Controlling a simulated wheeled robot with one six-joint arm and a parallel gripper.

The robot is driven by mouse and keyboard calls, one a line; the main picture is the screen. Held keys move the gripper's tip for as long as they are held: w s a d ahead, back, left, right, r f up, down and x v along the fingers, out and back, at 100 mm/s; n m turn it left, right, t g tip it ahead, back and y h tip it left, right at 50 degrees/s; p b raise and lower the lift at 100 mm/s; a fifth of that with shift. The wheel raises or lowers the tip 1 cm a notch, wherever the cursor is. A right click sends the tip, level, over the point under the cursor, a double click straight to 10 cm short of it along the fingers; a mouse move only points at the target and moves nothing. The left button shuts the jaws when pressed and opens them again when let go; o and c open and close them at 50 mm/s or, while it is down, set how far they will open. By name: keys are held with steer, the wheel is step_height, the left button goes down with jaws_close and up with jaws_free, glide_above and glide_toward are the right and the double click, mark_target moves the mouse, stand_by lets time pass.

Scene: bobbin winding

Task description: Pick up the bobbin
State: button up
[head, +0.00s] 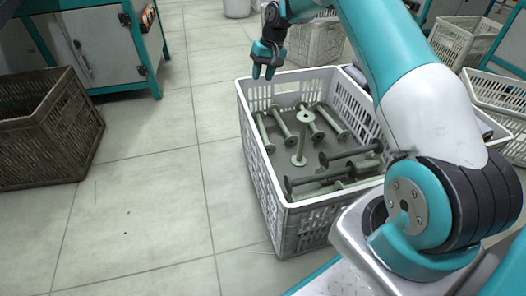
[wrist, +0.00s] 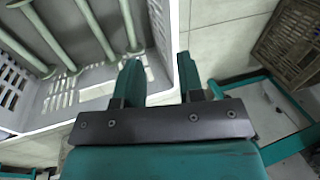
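Several grey-green bobbins lie in a white plastic crate (head: 262,185). Others lie in a row at the far side, and a loose pile, including a dark bobbin (head: 330,176), lies at the near side. My gripper (head: 264,73) is above the crate's far left corner, apart from every bobbin. In the wrist view its two fingers (wrist: 160,78) are spread with nothing between them, the crate rim below. Parts of lying bobbins (wrist: 97,28) show at the left there.
A brown slatted crate (head: 45,130) stands on the floor at left, near a grey cabinet (head: 100,45) with a teal frame. More crates (head: 318,42) stand behind and at the right (head: 462,42). The tiled floor left of the white crate is clear. My arm hides part of the right side.

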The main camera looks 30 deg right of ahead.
steer(key=m+b, duration=0.1)
steer(key=b, duration=0.3)
glide_toward(265, 134)
steer(key=b+x, duration=0.3)
steer(key=b, duration=0.1)
steer(key=b+x, duration=0.2)
steer(key=b, duration=0.1)
steer(key=shift+w+d+f, duration=0.2)
steer(key=shift+w+f, duration=0.05)
steer(key=shift+f, duration=0.1)
steer(key=b+x, duration=0.4)
steer(key=x, duration=0.1)
steer(key=shift+s+a+f, duration=0.1)
steer(key=shift+a+f, duration=0.1)
steer(key=shift+a, duration=0.05)
steer(key=shift+r, duration=0.1)
jaws_close()
steer(key=shift+r, duration=0.15)
